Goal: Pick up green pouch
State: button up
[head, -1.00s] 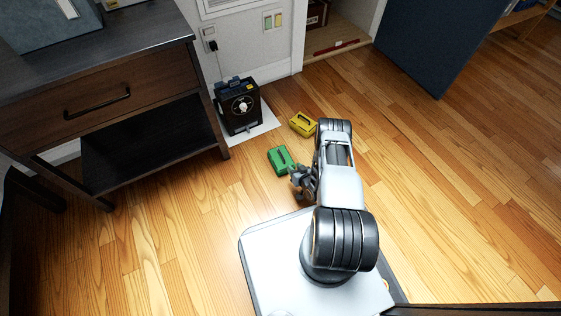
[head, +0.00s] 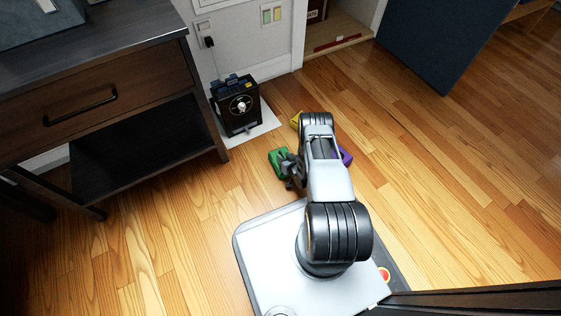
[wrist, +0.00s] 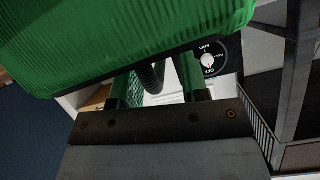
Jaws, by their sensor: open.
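The green pouch (head: 277,162) lies on the wooden floor left of my arm, partly hidden by my gripper. My gripper (head: 288,171) is at the pouch's right side, close to it. In the wrist view the pouch (wrist: 110,40) fills the upper left, very near the camera. My gripper's two fingers (wrist: 162,85) are spread, and their far ends are covered by the pouch. I cannot tell whether the fingers touch it.
A yellow item (head: 296,119) and a purple item (head: 346,156) lie by my arm, mostly hidden. A black box with a dial (head: 238,107) stands on a white mat (head: 265,129) beyond the pouch. A dark cabinet (head: 105,95) stands left. The floor at right is clear.

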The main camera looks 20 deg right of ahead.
jog(key=shift+w, duration=0.15)
grip_shut()
dwell(0.4)
